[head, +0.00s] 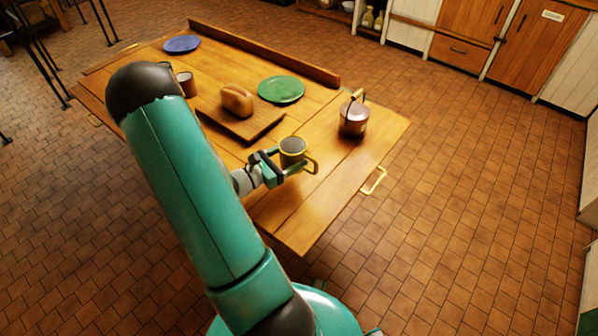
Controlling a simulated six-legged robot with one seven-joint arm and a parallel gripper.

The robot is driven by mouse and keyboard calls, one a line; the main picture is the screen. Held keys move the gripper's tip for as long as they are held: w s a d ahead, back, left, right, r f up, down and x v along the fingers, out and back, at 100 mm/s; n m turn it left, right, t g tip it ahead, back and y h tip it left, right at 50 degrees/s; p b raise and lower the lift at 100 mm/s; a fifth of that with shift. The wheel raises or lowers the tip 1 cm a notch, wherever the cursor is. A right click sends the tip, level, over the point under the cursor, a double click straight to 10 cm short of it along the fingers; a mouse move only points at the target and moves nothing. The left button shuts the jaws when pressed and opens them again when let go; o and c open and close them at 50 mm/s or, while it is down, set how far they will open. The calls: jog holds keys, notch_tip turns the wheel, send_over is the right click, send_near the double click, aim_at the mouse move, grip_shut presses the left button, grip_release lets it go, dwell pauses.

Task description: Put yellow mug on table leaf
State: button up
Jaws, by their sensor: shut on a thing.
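The yellow mug (293,159) is upright in my gripper (285,172), with its yellow handle pointing to the lower right. My gripper is shut on the mug, with teal fingers around its sides. The mug is over the near right part of the wooden table. I cannot tell whether its base touches the wood. The table leaf (310,215) seems to be the right end section of the table, with a brass handle (374,181) at its edge.
A copper kettle (353,118) stands right of the mug. A bread loaf (237,99) lies on a board (262,126). A green plate (281,89), a blue plate (182,44) and a brown cup (187,84) are farther back. The near right of the table is bare.

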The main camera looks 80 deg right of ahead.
jog(key=s+f, duration=0.2)
jog(key=shift+s+d+f, duration=0.1)
jog(key=shift+f, duration=0.25)
jog(key=shift+s+f, duration=0.15)
jog(key=shift+f, duration=0.8)
jog(key=shift+s+f, duration=0.15)
jog(key=shift+f, duration=0.75)
jog(key=shift+f, duration=0.1)
jog(key=o, duration=1.1)
jog(key=shift+w+a, duration=0.25)
jog(key=v, duration=1.1)
jog(key=shift+w+a, duration=0.1)
jog(key=shift+w, duration=0.05)
